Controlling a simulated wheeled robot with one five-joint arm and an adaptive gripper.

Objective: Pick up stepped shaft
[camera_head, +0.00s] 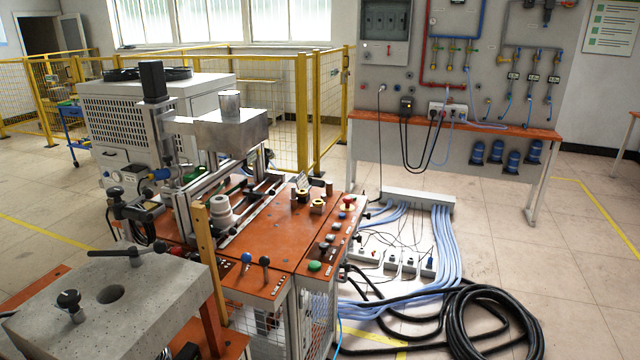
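A pale grey stepped cylindrical piece (221,214) stands upright on the orange-topped workbench (280,232), beside the rails of the machine. Its stepped shape fits the stepped shaft, but I cannot be sure that it is the one. A shiny metal cylinder (230,104) stands on top of a metal block (222,132) higher up on the machine. Small dark and brass-coloured round parts (318,206) are near the bench's back right. My gripper is not in view.
A grey block with a round hole and black knobs (110,300) fills the front left. Buttons and levers (315,266) line the bench's right edge. Coiled black hose (490,325) and blue cables (445,245) lie on the floor at right. Yellow fencing (305,110) stands behind.

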